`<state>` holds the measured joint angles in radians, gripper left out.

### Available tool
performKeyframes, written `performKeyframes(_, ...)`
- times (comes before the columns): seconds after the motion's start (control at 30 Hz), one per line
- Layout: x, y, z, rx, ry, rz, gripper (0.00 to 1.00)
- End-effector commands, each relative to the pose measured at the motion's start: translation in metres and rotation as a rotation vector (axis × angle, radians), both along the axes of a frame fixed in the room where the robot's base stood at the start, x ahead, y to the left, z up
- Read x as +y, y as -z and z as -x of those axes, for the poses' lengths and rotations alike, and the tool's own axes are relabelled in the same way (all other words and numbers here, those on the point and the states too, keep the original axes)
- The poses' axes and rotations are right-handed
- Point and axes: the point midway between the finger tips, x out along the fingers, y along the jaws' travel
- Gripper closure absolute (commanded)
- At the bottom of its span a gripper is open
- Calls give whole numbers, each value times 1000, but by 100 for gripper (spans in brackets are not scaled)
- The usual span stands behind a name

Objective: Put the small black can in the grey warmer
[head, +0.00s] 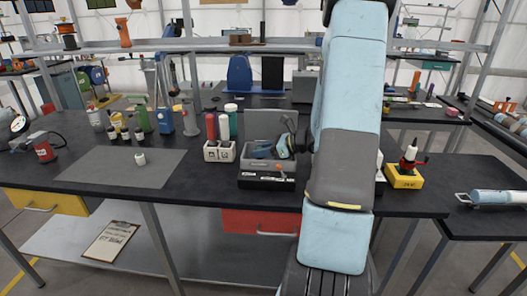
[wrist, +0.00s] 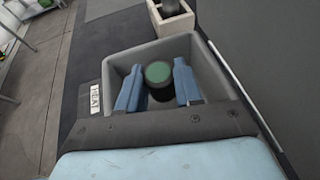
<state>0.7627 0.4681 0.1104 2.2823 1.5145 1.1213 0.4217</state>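The small black can (wrist: 159,74) has a green top and stands inside the grey warmer (wrist: 115,68), between my two fingers. My gripper (wrist: 160,82) reaches down into the warmer, with one blue finger on each side of the can, close against it. No clear gap shows between fingers and can. The can's base is hidden, so I cannot tell whether it touches the warmer's floor. In the head view the warmer (head: 258,182) stands on the bench with its lid up, and my gripper (head: 283,149) is inside it; the can is not visible there.
A pale holder (head: 219,152) with bottles stands just left of the warmer. A grey mat (head: 105,168) with a small white jar (head: 140,159) lies further left. A yellow box (head: 404,178) is to the right. My arm hides the bench behind it.

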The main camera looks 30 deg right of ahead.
Motion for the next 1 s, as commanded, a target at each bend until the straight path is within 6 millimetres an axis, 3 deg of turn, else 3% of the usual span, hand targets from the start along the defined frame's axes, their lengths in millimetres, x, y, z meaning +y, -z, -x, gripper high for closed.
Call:
performKeyframes(0.03, 1, 11, 5, 21, -3, 4, 61)
performKeyframes(0.3, 2, 12, 7, 22, -5, 6, 37)
performKeyframes(0.57, 2, 11, 7, 22, -5, 6, 37)
performKeyframes(0.73, 1, -3, 7, 20, -4, 7, 37)
performKeyframes(1.0, -36, -25, 40, 15, 3, 5, 37)
